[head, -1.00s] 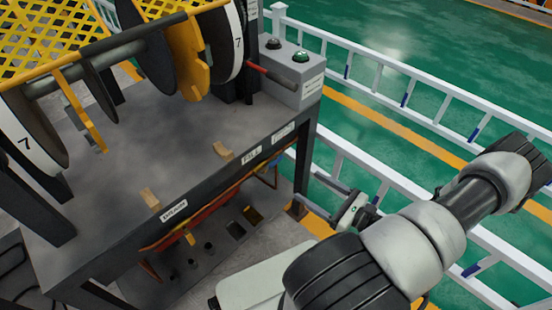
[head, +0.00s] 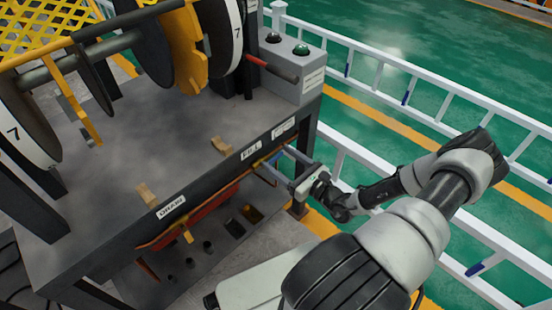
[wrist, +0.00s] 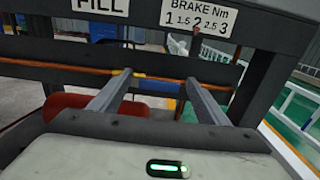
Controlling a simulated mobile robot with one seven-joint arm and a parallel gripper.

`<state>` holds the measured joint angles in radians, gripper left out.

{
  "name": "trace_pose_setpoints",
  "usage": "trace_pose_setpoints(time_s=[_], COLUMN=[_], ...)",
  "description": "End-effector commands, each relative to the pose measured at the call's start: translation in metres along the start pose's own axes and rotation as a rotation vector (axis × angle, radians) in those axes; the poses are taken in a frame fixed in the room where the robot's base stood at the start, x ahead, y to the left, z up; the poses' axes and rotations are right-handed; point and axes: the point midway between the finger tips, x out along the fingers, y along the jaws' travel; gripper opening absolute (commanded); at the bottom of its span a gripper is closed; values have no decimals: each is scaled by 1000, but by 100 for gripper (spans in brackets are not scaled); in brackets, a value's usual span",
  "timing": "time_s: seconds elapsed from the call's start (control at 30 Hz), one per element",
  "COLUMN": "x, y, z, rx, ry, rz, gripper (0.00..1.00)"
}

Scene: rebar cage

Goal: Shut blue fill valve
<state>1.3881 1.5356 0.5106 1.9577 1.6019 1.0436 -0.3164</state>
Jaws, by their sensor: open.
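The blue fill valve (wrist: 152,84) shows in the wrist view as a small blue lever along the copper pipe (wrist: 60,65), below the FILL label (wrist: 101,5). A yellow fitting (wrist: 121,74) sits at its left end. In the head view it is tiny and partly hidden by my fingers. My gripper (wrist: 157,73) is open, with one finger on each side of the blue part in the picture; I cannot tell whether they touch it. In the head view my gripper (head: 272,159) reaches in under the bench's front edge.
The bench (head: 130,130) carries reels (head: 232,35) and a button box (head: 297,72). A red part (head: 212,203) lies under the front edge, left of my gripper, below another label (head: 171,207). A white railing (head: 400,95) runs along the right.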

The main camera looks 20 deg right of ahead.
Motion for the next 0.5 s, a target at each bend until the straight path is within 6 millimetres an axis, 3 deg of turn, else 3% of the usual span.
trace_pose_setpoints(time_s=[0.2, 0.5], x=[19, 22], y=[0, 0], z=[-1, 0], rx=[-1, 0], ry=[1, 1], rz=[0, 0], gripper=[70, 70])
